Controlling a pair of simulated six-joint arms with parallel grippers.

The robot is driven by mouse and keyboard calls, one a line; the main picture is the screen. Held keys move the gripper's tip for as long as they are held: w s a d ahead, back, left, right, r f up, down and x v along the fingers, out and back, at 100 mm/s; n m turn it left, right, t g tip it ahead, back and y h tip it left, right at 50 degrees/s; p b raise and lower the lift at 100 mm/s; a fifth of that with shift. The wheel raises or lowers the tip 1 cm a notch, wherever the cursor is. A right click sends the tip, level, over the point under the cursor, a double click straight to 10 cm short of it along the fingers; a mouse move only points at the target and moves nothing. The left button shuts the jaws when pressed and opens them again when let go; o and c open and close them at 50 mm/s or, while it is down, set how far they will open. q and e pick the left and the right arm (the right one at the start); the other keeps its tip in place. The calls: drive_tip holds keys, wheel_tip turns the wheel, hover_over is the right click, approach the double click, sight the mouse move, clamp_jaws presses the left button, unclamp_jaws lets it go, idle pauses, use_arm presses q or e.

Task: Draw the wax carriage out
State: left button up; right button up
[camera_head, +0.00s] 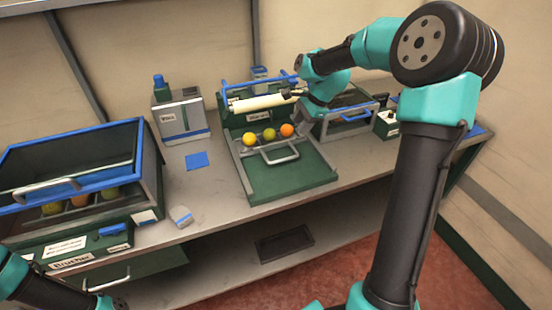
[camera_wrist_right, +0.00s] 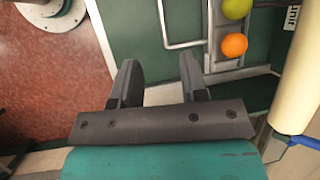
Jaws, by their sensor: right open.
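The wax carriage is a grey row-holder (camera_head: 261,147) with a bar handle (camera_head: 281,155), on the green base of the wax unit. It carries a yellow, a yellow-green and an orange fruit (camera_head: 287,130), and stands in front of the cream roller (camera_head: 262,102). The right wrist view shows its handle (camera_wrist_right: 164,25) and the orange fruit (camera_wrist_right: 234,45). My right gripper (camera_head: 290,93) is by the roller's right end in the head view; its open fingers (camera_wrist_right: 160,85) are empty and apart from the handle. My left gripper (camera_head: 108,302) is at the bottom left edge, its fingers unclear.
A glass-topped case (camera_head: 80,165) with fruit stands left on the bench. A white box (camera_head: 180,115) and a blue pad (camera_head: 197,160) lie between it and the wax unit. Another green case (camera_head: 345,118) is at right. The green base (camera_head: 290,180) before the handle is clear.

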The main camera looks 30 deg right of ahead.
sight(277, 161)
drive_tip(key=x, duration=1.7)
drive_tip(key=shift+f, duration=0.25)
clamp_jaws()
